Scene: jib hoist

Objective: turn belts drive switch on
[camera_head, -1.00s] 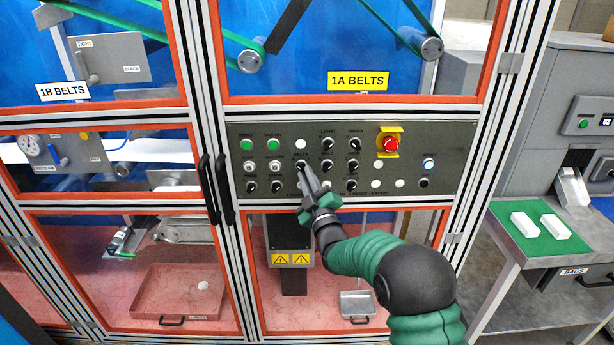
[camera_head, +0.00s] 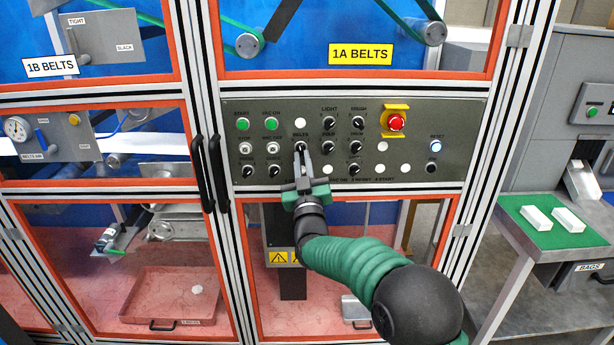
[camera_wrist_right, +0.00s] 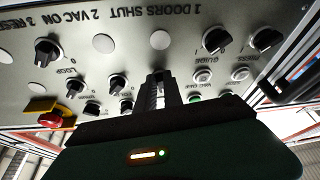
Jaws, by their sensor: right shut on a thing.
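The belts drive switch (camera_head: 300,145) is a dark rotary knob below the BELTS label on the grey control panel (camera_head: 465,120) in the head view. My right gripper (camera_head: 301,153) reaches up from below, with its tips shut on that knob. The fingers cover most of the knob, so its pointer angle cannot be read. In the right wrist view my gripper fingers (camera_wrist_right: 158,82) meet the panel and hide the knob. My left gripper is not in view.
Other knobs crowd close, such as the FOLD knob (camera_head: 328,146). A red emergency stop (camera_head: 396,122) on a yellow plate sits to the right. Green buttons (camera_head: 243,124) are at upper left. Black door handles (camera_head: 200,175) stand left of the panel.

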